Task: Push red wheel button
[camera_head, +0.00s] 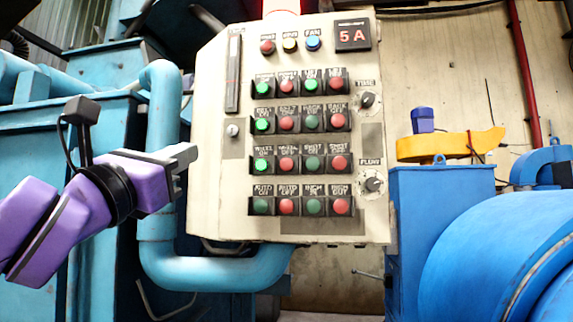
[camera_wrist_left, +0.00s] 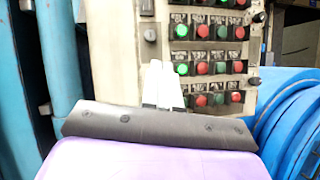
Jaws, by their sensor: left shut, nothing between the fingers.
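The cream control panel (camera_head: 210,110) carries rows of green and red buttons. In the third row, the red button (camera_head: 286,164) with a label that seems to read "WHEEL OFF" sits right of a lit green button (camera_head: 261,165). In the left wrist view the same red button (camera_wrist_left: 202,68) is right of the fingers. My left gripper (camera_head: 191,153) is shut and empty, left of that row near the panel's left edge, apart from the buttons. Its pale fingertips also show in the left wrist view (camera_wrist_left: 163,72). My right gripper is not in view.
A red digital display (camera_head: 352,36) reads "5A" at the panel's top right. Two black knobs sit on the right side, one upper (camera_head: 367,100) and one lower (camera_head: 374,185). A light blue pipe (camera_head: 160,200) runs left of and below the panel. Blue machinery (camera_head: 440,215) stands at the right.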

